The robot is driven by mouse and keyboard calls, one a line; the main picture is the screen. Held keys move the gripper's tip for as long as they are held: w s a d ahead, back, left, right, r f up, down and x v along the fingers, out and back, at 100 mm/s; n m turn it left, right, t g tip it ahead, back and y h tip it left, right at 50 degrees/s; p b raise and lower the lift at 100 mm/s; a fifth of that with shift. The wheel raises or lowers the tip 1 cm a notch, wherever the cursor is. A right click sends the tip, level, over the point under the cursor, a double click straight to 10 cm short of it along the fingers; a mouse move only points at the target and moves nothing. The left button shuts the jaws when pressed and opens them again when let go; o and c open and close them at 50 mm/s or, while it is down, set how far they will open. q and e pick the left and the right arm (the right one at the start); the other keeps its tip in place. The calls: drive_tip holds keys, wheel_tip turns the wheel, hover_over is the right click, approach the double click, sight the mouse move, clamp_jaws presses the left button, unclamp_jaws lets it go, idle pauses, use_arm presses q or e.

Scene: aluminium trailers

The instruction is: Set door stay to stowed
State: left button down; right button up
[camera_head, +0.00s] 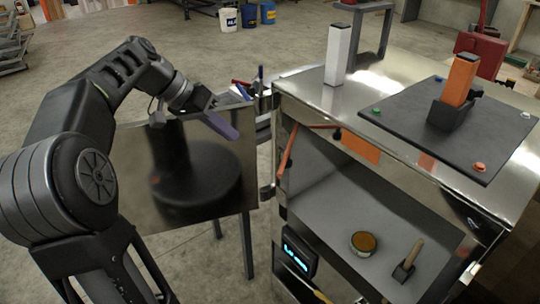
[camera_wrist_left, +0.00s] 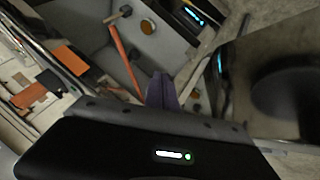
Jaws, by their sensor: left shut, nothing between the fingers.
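The door (camera_head: 190,195) is a shiny metal panel standing open on the left side of the cabinet; it also shows in the left wrist view (camera_wrist_left: 285,75). A thin orange rod (camera_head: 287,150), which looks like the door stay, runs by the top left corner of the opening. In the left wrist view the orange rod (camera_wrist_left: 126,62) slants across the opening. I cannot tell whether its end is seated in anything. My left gripper (camera_head: 222,126) is shut and empty, at the door's top edge in the picture, left of the rod. Its purple fingers (camera_wrist_left: 162,92) show in the wrist view.
The cabinet (camera_head: 300,85) top holds a white post (camera_head: 337,55) and a black plate (camera_head: 400,120) with an orange handle (camera_head: 460,80). Inside are a round tin (camera_head: 363,242) and a mallet (camera_head: 407,265). A lit display (camera_head: 298,255) sits by the opening.

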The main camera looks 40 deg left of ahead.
sight(291, 146)
use_arm(q)
drive_tip(key=w+d+f+p, duration=0.2)
drive_tip(key=w+d+f, duration=0.3)
drive_tip(key=d+f, duration=0.2)
drive_tip(key=shift+w+d, duration=0.4)
drive_tip(key=shift+d, duration=0.05)
use_arm(e)
wheel_tip(291, 146, up, 2)
use_arm(q)
drive_tip(key=shift+d+f, duration=0.15)
use_arm(e)
drive_tip(key=shift+d+f, duration=0.1)
